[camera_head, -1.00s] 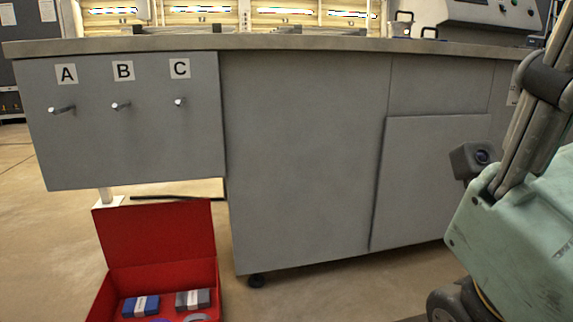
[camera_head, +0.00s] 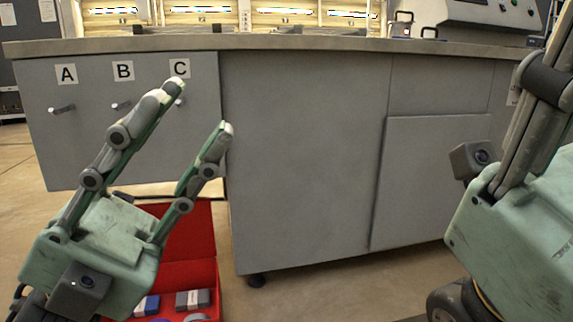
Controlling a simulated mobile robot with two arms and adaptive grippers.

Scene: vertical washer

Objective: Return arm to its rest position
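My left gripper (camera_head: 203,107) has come in from the lower left. Its two fingers are spread apart, with nothing between them. It is in front of the grey panel with pegs labelled A, B and C, and covers part of the red box below. My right gripper (camera_head: 510,210) is at the right edge, its body and finger bases in view. Its fingertips are cut off by the frame, so its opening cannot be seen.
The grey workbench (camera_head: 300,150) fills the middle. The open red box (camera_head: 196,240) stands on the floor and holds a blue block (camera_head: 146,305) and a grey block (camera_head: 193,299). Peg A (camera_head: 62,109) is bare. Floor is clear right of the box.

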